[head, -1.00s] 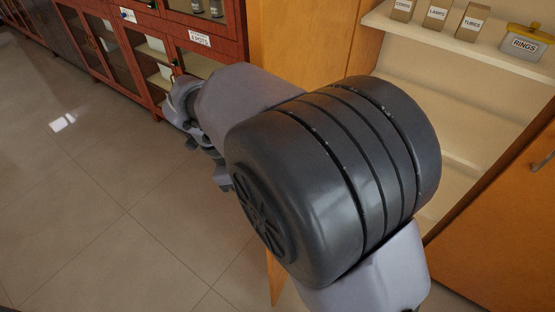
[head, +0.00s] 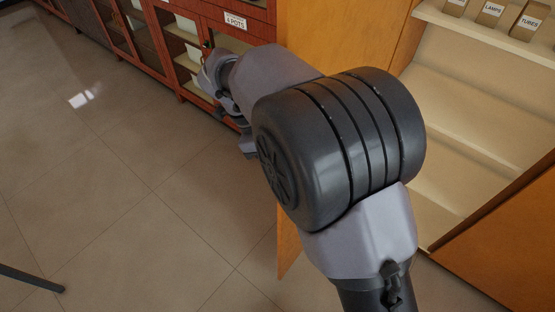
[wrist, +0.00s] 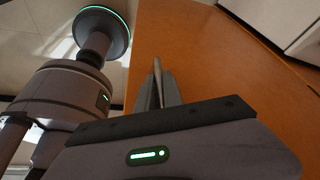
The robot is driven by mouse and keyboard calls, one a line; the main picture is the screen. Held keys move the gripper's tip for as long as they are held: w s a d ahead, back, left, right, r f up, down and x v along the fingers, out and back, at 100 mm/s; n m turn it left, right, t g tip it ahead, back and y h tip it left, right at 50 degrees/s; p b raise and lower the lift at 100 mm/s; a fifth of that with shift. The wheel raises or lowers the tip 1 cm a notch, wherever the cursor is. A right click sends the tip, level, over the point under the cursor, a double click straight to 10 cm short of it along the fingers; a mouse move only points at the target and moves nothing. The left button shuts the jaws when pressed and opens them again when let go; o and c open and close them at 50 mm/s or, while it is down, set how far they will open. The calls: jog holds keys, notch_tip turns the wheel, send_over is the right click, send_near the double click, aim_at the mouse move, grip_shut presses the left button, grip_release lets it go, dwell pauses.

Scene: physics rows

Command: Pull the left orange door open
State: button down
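The left orange door (head: 308,30) stands swung out from the cabinet in the head view, with shelves open to its right. My arm covers much of it, and a strip of its lower edge shows below the arm. In the wrist view its orange face (wrist: 225,65) fills the middle and right. My gripper (wrist: 161,85) is right in front of that face, with its grey fingers close together. A thin pale bar shows between them; I cannot tell whether it is the handle or whether they grip it. In the head view the fingertips are hidden.
The open cabinet has pale shelves (head: 470,115) with small labelled boxes (head: 491,13) on top. Another orange door (head: 505,240) is at the lower right. A red-brown glass-fronted cabinet (head: 150,45) stands along the back left. The tiled floor (head: 110,190) at left is mostly clear.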

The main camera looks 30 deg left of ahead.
jog(key=c, duration=1.5)
grip_release()
jog(key=p+v, duration=0.7)
jog(key=v, duration=1)
jog(key=shift+a+r+p, duration=0.15)
jog(key=shift+a+p, duration=0.05)
jog(key=shift+p, duration=0.15)
